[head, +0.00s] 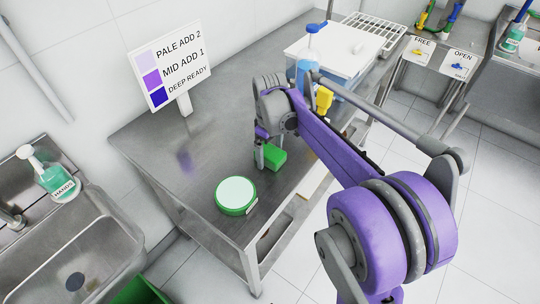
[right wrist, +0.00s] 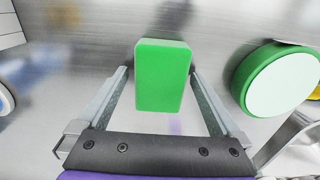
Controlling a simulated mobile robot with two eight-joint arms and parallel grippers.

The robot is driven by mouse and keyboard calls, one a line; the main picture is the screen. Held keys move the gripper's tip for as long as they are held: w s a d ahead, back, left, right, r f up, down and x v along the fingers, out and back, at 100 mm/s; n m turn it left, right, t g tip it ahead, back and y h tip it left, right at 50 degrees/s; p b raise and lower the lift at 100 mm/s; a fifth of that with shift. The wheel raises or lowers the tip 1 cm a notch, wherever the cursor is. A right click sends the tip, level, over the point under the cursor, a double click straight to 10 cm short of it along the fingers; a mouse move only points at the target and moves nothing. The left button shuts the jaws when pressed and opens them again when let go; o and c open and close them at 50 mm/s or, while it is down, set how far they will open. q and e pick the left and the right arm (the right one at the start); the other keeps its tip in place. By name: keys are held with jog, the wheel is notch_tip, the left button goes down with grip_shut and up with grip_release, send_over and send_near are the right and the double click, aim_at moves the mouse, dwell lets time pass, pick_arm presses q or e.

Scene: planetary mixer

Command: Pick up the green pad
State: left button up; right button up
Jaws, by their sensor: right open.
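The green pad (head: 273,156) is a small block on the steel table, partly hidden behind my right gripper in the head view. In the right wrist view the green pad (right wrist: 163,76) shows between the fingertips, with a gap on each side. My right gripper (head: 262,160) is open, its fingers reaching down beside the pad; it also shows in the right wrist view (right wrist: 160,85). I cannot tell whether the pad is touched. My left gripper is not in view.
A round green-rimmed container with a pale top (head: 236,194) stands close by, near the table's front edge. A sign (head: 168,68) stands at the back left. The steel table (head: 150,140) is clear at left.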

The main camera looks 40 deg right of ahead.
aim_at(270, 152)
jog(key=shift+c, duration=0.2)
jog(key=c, duration=1.4)
notch_tip(270, 152, up, 10)
jog(key=shift+r+p, duration=0.1)
jog(key=shift+p, duration=0.35)
jog(key=shift+c, duration=0.2)
jog(key=o, duration=0.9)
jog(key=c, duration=0.6)
